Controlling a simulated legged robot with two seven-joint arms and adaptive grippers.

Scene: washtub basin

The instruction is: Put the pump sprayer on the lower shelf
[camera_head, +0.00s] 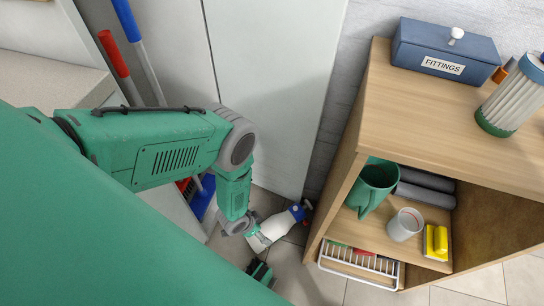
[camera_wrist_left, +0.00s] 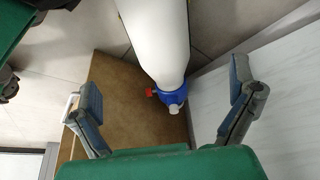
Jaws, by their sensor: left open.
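The pump sprayer (camera_head: 276,227) is a white bottle with a blue collar and red trigger. It stands or lies low near the floor between the white cabinet and the wooden unit; I cannot tell which. In the left wrist view, the sprayer (camera_wrist_left: 158,35) shows between the spread fingers of my left gripper (camera_wrist_left: 163,80), with gaps on both sides. In the head view, my left gripper (camera_head: 250,232) is beside the bottle, partly hidden by my arm. The lower shelf (camera_head: 385,238) is inside the wooden unit. My right gripper is not identifiable.
The shelf holds a green jug (camera_head: 374,184), a white cup (camera_head: 404,225), a yellow item (camera_head: 435,242) and dark rolls (camera_head: 425,190). A white wire rack (camera_head: 358,266) is below its front. A blue fittings box (camera_head: 445,48) and a ribbed filter (camera_head: 512,98) are on top.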

